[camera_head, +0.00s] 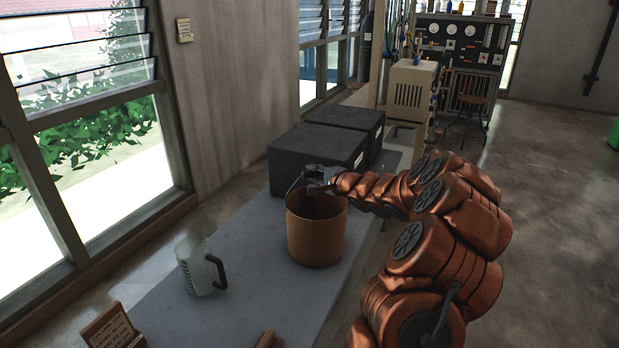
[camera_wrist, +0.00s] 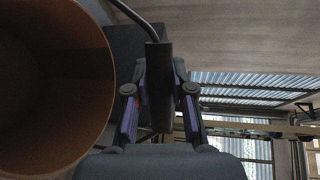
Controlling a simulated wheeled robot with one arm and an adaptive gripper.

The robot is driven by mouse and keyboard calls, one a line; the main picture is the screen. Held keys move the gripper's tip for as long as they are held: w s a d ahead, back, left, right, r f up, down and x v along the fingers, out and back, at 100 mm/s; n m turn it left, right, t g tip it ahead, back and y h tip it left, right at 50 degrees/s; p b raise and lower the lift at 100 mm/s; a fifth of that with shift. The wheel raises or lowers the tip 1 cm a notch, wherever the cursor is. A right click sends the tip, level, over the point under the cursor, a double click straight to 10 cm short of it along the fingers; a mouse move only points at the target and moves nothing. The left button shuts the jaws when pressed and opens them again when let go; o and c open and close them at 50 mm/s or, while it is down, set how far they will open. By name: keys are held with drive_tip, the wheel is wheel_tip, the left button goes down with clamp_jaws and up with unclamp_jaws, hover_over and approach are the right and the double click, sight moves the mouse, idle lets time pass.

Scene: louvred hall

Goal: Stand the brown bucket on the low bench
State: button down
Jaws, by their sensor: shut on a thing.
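The brown bucket (camera_head: 317,235) is upright over the long grey surface (camera_head: 235,300) along the wall, in front of two dark boxes. I cannot tell whether its base touches that surface, or for certain that this surface is the low bench. My gripper (camera_head: 318,178) is at the bucket's rim, shut on its dark handle. In the wrist view the fingers of my gripper (camera_wrist: 160,95) close around the black handle grip (camera_wrist: 159,75), and the open mouth of the bucket (camera_wrist: 45,100) fills the left side. The bucket looks empty inside, though it is dark there.
Two dark boxes (camera_head: 315,158) stand behind the bucket. A clear jug with a dark handle (camera_head: 197,268) stands left of it. A small brown sign (camera_head: 112,328) is at the lower left. A stool (camera_head: 470,115) and instrument panel are far back.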

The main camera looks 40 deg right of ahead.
drive_tip(key=c, duration=1)
unclamp_jaws()
drive_tip(key=shift+f, duration=0.1)
drive_tip(key=shift+s, duration=0.15)
drive_tip(key=s+r+p, duration=0.1)
drive_tip(key=s+r, duration=0.1)
drive_tip(key=s, duration=0.9)
drive_tip(key=shift+s+d+r+p, duration=0.25)
drive_tip(key=shift+d+p, duration=0.05)
